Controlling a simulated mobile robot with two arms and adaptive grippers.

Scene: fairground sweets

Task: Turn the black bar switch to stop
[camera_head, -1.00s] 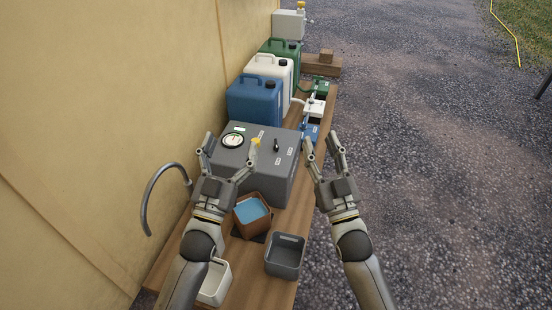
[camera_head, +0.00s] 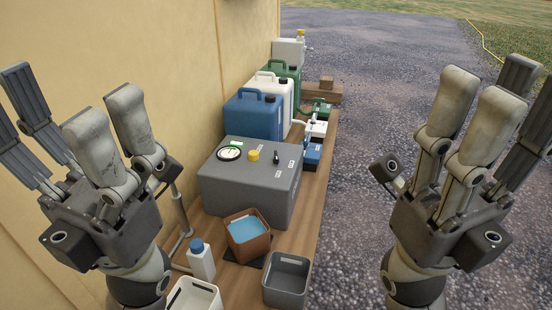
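The black bar switch (camera_head: 277,157) stands on the top of a grey box (camera_head: 245,200), at the right of its upper face, with small white labels near it. A yellow knob (camera_head: 253,155) and a round white gauge (camera_head: 229,153) are to its left. The labels are too small to read. My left gripper (camera_head: 70,115) is raised at the left, fingers spread open and empty. My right gripper (camera_head: 490,105) is raised at the right, fingers apart and empty. Both are well away from the switch, and nothing covers it.
Blue (camera_head: 253,116), white (camera_head: 272,96) and green (camera_head: 287,76) canisters stand behind the box. In front are a brown container (camera_head: 248,245) with blue contents, a grey bin (camera_head: 287,280), a white bin (camera_head: 194,297) and a blue-capped bottle (camera_head: 201,262). A wall borders the left.

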